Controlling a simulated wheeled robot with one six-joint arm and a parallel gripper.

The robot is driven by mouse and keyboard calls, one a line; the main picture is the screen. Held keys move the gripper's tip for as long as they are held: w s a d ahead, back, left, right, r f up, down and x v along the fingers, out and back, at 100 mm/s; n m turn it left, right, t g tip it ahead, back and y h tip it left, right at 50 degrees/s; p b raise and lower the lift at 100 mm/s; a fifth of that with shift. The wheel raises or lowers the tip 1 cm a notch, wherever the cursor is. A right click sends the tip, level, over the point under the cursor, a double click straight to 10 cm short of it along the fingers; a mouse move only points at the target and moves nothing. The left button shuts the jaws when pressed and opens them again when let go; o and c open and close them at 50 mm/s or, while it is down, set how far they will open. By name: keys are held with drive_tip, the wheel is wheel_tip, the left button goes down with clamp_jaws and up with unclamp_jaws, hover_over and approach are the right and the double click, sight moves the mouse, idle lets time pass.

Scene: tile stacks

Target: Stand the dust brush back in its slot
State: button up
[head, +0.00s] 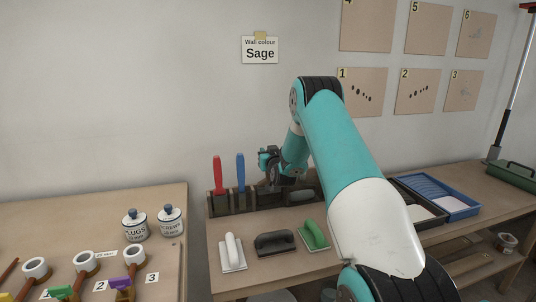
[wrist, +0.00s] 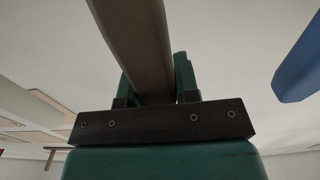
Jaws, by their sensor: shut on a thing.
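My gripper (head: 268,162) is over the dark slotted rack (head: 243,207) at the back of the bench, right of the blue-handled tool. In the wrist view my gripper (wrist: 155,85) is shut on a long grey-brown handle (wrist: 140,40), which I take to be the dust brush's. The handle runs up between the green fingers and leans a little. The brush's lower part and the slot beneath it are not clear in the head view, being small and partly behind my gripper and arm.
A red-handled tool (head: 217,175) and a blue-handled tool (head: 240,170) stand upright in the rack's left slots; the blue handle (wrist: 298,70) also shows in the wrist view. White (head: 232,252), black (head: 274,243) and green (head: 314,234) floats lie in front. Blue tray (head: 440,195) at right.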

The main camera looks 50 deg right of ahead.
drive_tip(key=shift+f+b, duration=0.55)
drive_tip(key=shift+b, duration=0.05)
drive_tip(key=o, duration=1.1)
drive_tip(key=b+v, duration=1.1)
drive_tip(key=v, duration=0.6)
drive_tip(key=shift+s, duration=0.25)
